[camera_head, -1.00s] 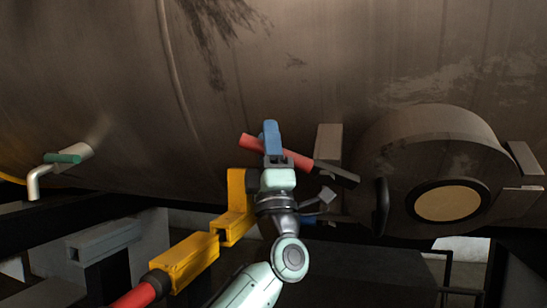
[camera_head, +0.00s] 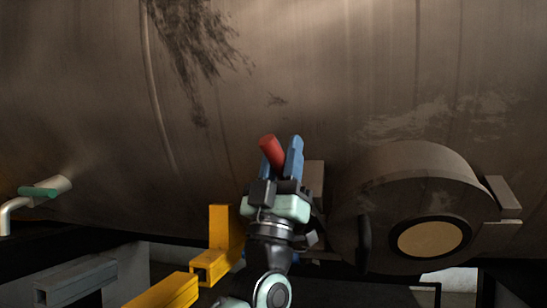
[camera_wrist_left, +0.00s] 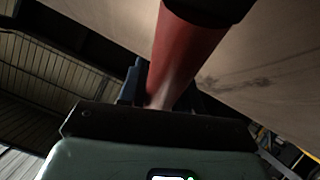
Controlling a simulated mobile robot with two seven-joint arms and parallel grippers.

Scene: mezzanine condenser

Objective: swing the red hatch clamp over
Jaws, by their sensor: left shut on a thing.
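The red clamp handle (camera_head: 270,150) stands up between the blue fingers of my left gripper (camera_head: 283,160) in the head view, in front of the large tank. My left gripper is shut on it. In the left wrist view the red handle (camera_wrist_left: 185,60) runs up out of the jaws and ends in a dark part at the top. The clamp's pivot end is hidden behind my gripper in the head view. The round hatch (camera_head: 428,238) with its tan centre disc is to the right of my gripper. My right gripper is not in view.
A yellow bracket (camera_head: 220,240) stands close to the left of my wrist. A green-handled tap (camera_head: 38,192) sticks out from the tank at the far left. The tank wall (camera_head: 300,60) fills the space behind. Grey beams (camera_head: 75,280) lie low at left.

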